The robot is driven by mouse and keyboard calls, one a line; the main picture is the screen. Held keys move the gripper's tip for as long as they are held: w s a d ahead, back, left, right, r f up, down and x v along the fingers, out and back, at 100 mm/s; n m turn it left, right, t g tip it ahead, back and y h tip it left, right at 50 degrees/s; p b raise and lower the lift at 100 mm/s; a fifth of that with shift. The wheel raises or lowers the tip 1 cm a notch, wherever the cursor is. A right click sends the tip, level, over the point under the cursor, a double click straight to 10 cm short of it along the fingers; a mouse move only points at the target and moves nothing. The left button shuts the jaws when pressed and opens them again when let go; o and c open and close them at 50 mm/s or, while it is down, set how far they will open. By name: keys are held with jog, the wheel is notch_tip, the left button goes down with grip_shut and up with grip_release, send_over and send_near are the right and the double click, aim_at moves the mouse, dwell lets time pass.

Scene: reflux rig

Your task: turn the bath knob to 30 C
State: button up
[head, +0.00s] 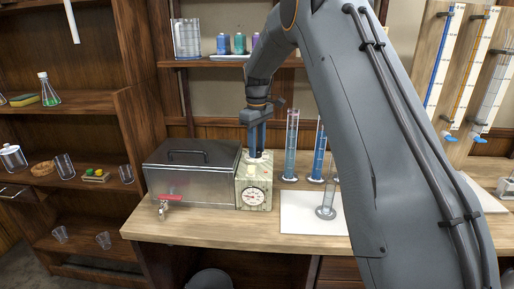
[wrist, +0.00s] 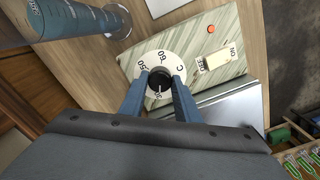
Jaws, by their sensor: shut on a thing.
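The black bath knob (wrist: 160,82) sits in the middle of a white dial (wrist: 169,59) marked with numbers and a C. My gripper (wrist: 159,84) is shut on the knob, one blue finger on each side. The knob's white pointer line faces the bottom of the wrist view, towards a mark that looks like 30, though the fingers crowd that part of the dial. In the head view my gripper (head: 257,150) points down onto the top of the marbled control box (head: 241,203). The knob itself is hidden there. The bath (head: 186,188), with a dark lid, stands left of the box.
A switch (wrist: 213,60) and a small red light (wrist: 211,29) are on the panel beside the dial. Glass cylinders (head: 291,150) stand close right of the box. A cylinder (head: 325,212) stands on a white mat (head: 297,221). A red-handled tap (head: 169,197) is on the bath's front.

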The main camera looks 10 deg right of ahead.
jog(key=shift+m, duration=0.5)
jog(key=shift+r, duration=0.1)
jog(key=o, duration=1)
jog(key=shift+o, duration=0.2)
notch_tip(320, 180, up, 8)
jog(key=shift+f+b, duration=0.1)
jog(key=shift+b, duration=1.05)
jog(key=s+f+m, duration=0.2)
jog(key=s+f, duration=0.3)
jog(key=s, duration=0.7)
jog(key=s+f+m, duration=0.2)
jog(key=s+f, duration=0.2)
jog(key=s, duration=0.7)
jog(key=s+f+m+t, duration=0.1)
jog(key=s+f, duration=0.4)
jog(key=s, duration=0.7)
jog(key=shift+s+f+m, duration=0.3)
jog(key=shift+s+m, duration=0.05)
jog(key=shift+m, duration=0.55)
